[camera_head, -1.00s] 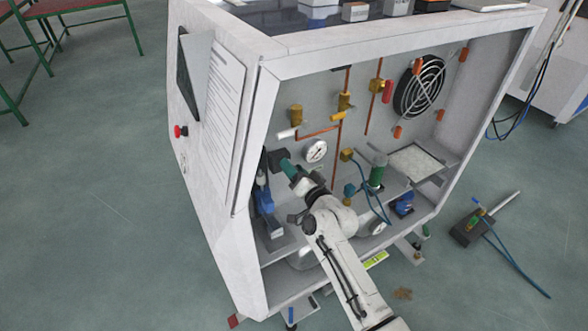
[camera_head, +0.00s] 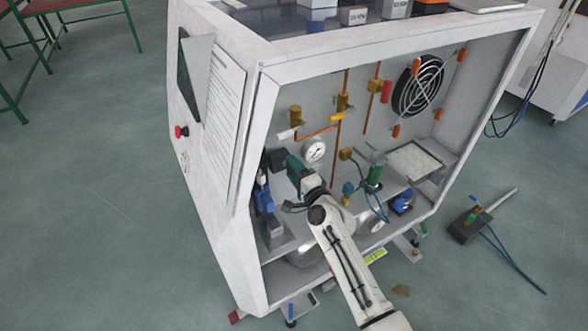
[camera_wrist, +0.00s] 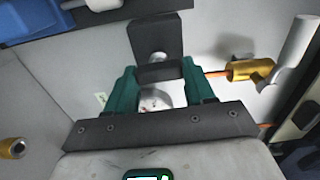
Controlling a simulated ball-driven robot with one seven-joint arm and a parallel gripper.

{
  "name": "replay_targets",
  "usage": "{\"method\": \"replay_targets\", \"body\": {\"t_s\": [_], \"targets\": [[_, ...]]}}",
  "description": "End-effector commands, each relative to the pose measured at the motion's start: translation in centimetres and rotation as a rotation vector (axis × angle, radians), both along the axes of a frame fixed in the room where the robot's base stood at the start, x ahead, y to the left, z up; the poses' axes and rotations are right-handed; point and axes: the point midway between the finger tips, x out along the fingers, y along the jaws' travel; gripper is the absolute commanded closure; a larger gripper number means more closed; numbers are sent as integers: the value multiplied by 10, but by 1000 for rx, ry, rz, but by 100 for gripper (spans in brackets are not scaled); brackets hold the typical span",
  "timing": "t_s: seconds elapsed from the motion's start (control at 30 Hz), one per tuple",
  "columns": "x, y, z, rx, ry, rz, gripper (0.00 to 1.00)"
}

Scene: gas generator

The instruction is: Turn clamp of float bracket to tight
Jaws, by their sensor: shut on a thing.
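The float bracket (camera_wrist: 154,32) is a dark grey block against the light back wall, with a round metal bolt in its face. It also shows in the head view as a dark block (camera_head: 276,159) left of the gauge. Its clamp seems to be the dark bar (camera_wrist: 160,72) just below the bolt in the wrist view. My gripper (camera_wrist: 161,76) has green fingers on both sides of this bar and is shut on it. In the head view my gripper (camera_head: 293,166) is at the bracket and hides part of it. A whitish round part shows between the fingers.
Inside the open white cabinet (camera_head: 262,110), a pressure gauge (camera_head: 314,150) is close right of my gripper. A blue device (camera_head: 264,200) stands to the left. A brass fitting (camera_wrist: 252,70) with a pale handle is right of the bracket. A green-topped cylinder (camera_head: 375,172) stands farther right.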

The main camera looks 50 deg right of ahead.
Motion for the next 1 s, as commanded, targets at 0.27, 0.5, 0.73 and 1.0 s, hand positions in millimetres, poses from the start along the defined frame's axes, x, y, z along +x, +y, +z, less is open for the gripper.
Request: {"method": "replay_targets", "body": {"t_s": [0.27,0.5,0.73,1.0], "targets": [[-1,-1,-1,44,-11,-2,77],[-1,-1,-2,48,-12,-2,77],[-1,-1,-2,47,-11,-2,37],[0,0,-1,44,-12,-1,21]]}}
